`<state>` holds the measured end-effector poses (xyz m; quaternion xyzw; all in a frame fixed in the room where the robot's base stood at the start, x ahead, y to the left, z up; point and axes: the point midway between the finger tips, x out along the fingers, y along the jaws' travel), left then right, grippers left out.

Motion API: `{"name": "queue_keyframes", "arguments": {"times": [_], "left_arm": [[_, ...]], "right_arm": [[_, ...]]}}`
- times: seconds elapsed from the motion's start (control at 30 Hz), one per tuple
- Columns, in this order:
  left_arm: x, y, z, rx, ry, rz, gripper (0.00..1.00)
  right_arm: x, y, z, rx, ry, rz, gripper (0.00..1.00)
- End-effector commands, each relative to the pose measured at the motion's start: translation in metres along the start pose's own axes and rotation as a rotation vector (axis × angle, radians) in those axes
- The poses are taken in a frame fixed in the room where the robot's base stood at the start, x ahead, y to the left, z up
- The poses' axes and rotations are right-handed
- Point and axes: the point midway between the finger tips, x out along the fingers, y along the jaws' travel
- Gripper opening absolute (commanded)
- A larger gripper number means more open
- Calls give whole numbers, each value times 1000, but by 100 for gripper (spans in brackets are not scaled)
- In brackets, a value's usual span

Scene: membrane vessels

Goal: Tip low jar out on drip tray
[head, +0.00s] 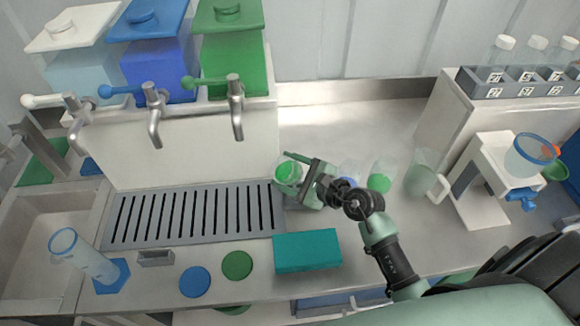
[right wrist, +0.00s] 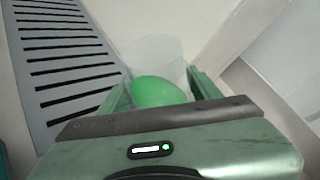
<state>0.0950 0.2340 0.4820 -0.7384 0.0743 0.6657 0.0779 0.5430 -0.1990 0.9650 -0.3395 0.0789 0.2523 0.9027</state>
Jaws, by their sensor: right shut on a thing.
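The low jar (head: 281,184) is clear with green contents and is held at the right end of the drip tray. My right gripper (head: 290,180) is shut on it, a finger on either side. In the right wrist view the clear jar (right wrist: 150,50) stands between the fingers (right wrist: 157,85), with the green surface slanting inside. I cannot tell how far the jar is tilted. The drip tray (head: 108,232) is a grey slotted grate below the taps; it also shows in the right wrist view (right wrist: 42,135), left of the jar. My left gripper is not in view.
Three taps (head: 154,115) hang over the tray from the dispenser. A teal block (head: 307,251) lies in front of the gripper. More jars (head: 381,177) and a jug (head: 420,175) stand to the right. A tall cylinder (head: 90,259) stands front left, near blue and green discs (head: 237,265).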

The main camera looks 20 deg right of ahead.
Motion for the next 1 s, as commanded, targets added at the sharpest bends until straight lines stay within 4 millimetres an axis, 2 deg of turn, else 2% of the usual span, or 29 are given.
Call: {"name": "queue_keyframes", "arguments": {"times": [0.7, 1.0], "left_arm": [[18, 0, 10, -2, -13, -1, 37], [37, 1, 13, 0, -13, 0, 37]], "right_arm": [[-10, 34, 25, -196, -1, -83, 19], [-11, 35, 26, -292, -1, -122, 19]]}}
